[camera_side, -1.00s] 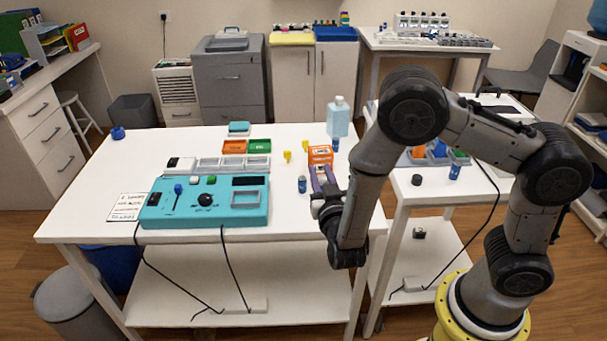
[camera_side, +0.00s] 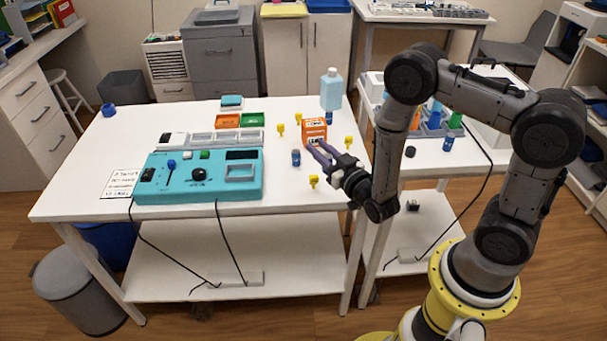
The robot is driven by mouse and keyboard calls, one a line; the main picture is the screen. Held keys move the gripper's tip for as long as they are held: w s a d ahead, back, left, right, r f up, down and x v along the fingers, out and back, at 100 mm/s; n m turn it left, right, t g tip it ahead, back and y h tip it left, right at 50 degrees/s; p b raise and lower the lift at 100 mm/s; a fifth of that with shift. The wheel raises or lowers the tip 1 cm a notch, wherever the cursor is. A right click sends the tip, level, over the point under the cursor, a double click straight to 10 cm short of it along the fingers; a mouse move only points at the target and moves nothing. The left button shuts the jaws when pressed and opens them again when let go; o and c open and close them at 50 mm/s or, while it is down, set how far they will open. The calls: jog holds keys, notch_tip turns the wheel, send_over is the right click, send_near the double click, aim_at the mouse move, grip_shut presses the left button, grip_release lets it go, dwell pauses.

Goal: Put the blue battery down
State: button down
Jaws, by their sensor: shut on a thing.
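A small dark blue battery (camera_side: 296,158) stands upright on the white table, just left of my gripper's fingertips. My gripper (camera_side: 318,150) comes in from the right, low over the table, with its purple-grey fingers close in front of the orange box (camera_side: 313,131). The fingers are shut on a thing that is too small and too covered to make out. I cannot tell whether the fingertips touch the orange box. Another blue battery (camera_side: 447,144) stands on the right-hand table.
A turquoise control panel (camera_side: 220,187) fills the table's left front, with grey trays (camera_side: 213,139) behind. Yellow pieces (camera_side: 313,182) stand around my gripper. A light blue bottle (camera_side: 331,90) stands behind the orange box. The white table (camera_side: 160,117) has free room at the back left.

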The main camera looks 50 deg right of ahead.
jog(key=a+n+y, duration=0.3)
jog(key=a+y, duration=0.2)
jog(key=a, duration=0.1)
jog(key=shift+t, duration=0.4)
jog(key=s+f, duration=0.1)
jog(key=f, duration=0.1)
jog(key=s+f, duration=0.2)
jog(key=f, duration=0.1)
jog(key=shift+s+f, duration=0.25)
jog(key=shift+f, duration=0.05)
jog(key=shift+r, duration=0.1)
jog(key=d+m+h, duration=0.1)
jog(key=d+h, duration=0.1)
jog(key=d+m+h, duration=0.1)
jog(key=d+h, duration=0.1)
jog(key=d, duration=0.1)
jog(key=shift+d+m+g, duration=0.2)
jog(key=shift+m+g, duration=0.1)
notch_tip(320, 180, up, 4)
jog(key=d+m+g+h, duration=0.2)
jog(key=d+m+h, duration=0.1)
jog(key=m+h, duration=0.15)
jog(key=a+r+g+h, duration=0.1)
jog(key=a+r+h, duration=0.1)
jog(key=a+r, duration=0.5)
jog(key=shift+s+h, duration=0.35)
jog(key=shift+s, duration=0.1)
